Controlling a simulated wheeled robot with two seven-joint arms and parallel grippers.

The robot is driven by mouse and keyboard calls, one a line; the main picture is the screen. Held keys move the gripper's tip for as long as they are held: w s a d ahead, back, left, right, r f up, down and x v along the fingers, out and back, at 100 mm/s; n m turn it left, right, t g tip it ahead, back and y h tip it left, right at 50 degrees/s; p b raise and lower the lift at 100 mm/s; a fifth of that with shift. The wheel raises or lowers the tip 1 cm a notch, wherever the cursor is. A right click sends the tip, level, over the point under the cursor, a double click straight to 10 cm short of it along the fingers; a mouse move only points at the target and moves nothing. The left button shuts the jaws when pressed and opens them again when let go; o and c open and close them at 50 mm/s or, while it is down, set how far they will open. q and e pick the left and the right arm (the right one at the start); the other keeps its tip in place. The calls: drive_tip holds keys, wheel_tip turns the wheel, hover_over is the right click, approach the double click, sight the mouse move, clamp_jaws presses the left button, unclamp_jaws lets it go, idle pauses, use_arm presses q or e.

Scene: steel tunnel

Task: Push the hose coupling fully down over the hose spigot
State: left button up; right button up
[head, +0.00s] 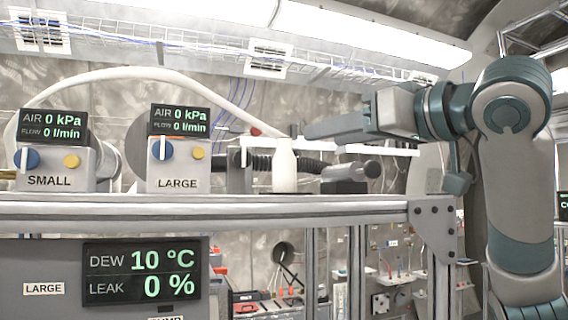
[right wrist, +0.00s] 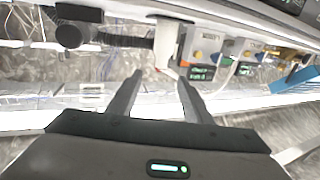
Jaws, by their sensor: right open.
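A black corrugated hose (head: 315,166) runs along the shelf behind an upright white bottle-shaped piece (head: 285,168). I cannot tell for certain which part is the coupling or the spigot. My right gripper (head: 298,132) reaches in from the right, just above the white piece. In the right wrist view its fingers (right wrist: 157,88) are apart and empty, with the white piece (right wrist: 163,50) beyond them. My left gripper is not in view.
The SMALL unit (head: 50,168) and LARGE unit (head: 178,165) stand on the shelf (head: 120,206) to the left. A white hose (head: 150,74) arches over them, ending near a red tip (head: 256,131). A display (head: 140,271) below reads dew 10 °C, leak 0 %.

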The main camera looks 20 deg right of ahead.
sight(290, 144)
drive_tip(key=p+x, duration=0.6)
drive_tip(key=x, duration=0.4)
drive_tip(key=shift+w+a, duration=0.15)
drive_tip(key=shift+w, duration=0.2)
drive_tip(key=shift+w+a+f, duration=0.1)
drive_tip(key=shift+w+a, duration=0.05)
drive_tip(key=shift+w, duration=0.25)
drive_tip(key=shift+w+a+p, duration=0.25)
drive_tip(key=shift+w+p, duration=0.25)
drive_tip(key=shift+p, duration=0.35)
drive_tip(key=p+x, duration=0.3)
drive_tip(key=shift+w+a+f, duration=0.1)
drive_tip(key=shift+w+f, duration=0.05)
drive_tip(key=shift+w+a+f, duration=0.1)
drive_tip(key=shift+w, duration=0.25)
drive_tip(key=c, duration=1.1)
